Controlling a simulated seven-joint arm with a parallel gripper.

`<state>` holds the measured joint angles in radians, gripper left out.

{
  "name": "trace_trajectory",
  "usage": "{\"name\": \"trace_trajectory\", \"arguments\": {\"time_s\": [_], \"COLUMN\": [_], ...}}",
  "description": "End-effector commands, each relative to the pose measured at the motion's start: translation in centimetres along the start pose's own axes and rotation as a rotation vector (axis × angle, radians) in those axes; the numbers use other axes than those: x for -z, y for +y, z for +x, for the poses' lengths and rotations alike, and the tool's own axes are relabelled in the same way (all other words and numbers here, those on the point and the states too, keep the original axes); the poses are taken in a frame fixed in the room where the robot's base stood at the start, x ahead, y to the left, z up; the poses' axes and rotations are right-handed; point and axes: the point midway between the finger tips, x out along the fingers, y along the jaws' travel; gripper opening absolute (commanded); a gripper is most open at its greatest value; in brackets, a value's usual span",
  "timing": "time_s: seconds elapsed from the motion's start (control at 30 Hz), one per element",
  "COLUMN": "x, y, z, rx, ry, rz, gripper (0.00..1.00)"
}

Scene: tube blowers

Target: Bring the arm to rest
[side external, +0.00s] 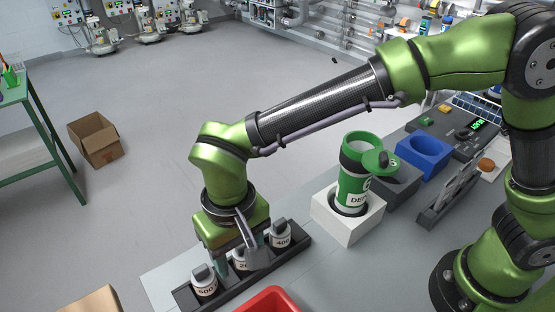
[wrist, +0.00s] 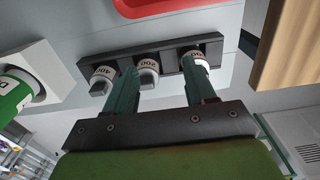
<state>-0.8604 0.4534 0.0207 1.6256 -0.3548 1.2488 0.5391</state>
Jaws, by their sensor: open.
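My gripper (side external: 238,256) is low over a dark rack (side external: 298,243) at the front of the bench, pointing down. In the wrist view its two fingers (wrist: 159,68) are spread apart. The rack, also in the wrist view (wrist: 110,57), holds three white-and-grey capped pieces in a row. They are the 400 piece (wrist: 102,78), the 200 piece (wrist: 148,68) and a piece at the right whose label is partly hidden (wrist: 200,56). It reads 600 in the side view (side external: 204,284). The 200 piece appears between the fingers; I cannot tell whether they touch it.
A green canister (side external: 352,185) with a tilted lid stands in a white block (side external: 340,222), right of my gripper. A blue bin (side external: 424,156) and a console (side external: 455,125) lie beyond. A red tray (side external: 268,301) and a wooden box (side external: 95,302) are at the front.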

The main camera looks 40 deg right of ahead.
Motion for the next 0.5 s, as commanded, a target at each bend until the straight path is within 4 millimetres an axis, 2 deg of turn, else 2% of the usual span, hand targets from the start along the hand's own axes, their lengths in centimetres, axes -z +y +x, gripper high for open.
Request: {"name": "trace_trajectory", "arguments": {"time_s": [0.47,0.5], "x": [-5.8,-5.8], "y": [7.1,7.0], "z": [-0.9,-1.6], "rx": [0.0,0.004], "ry": [0.001,0.004], "rz": [0.001,0.001], "gripper": [0.55,0.55]}}
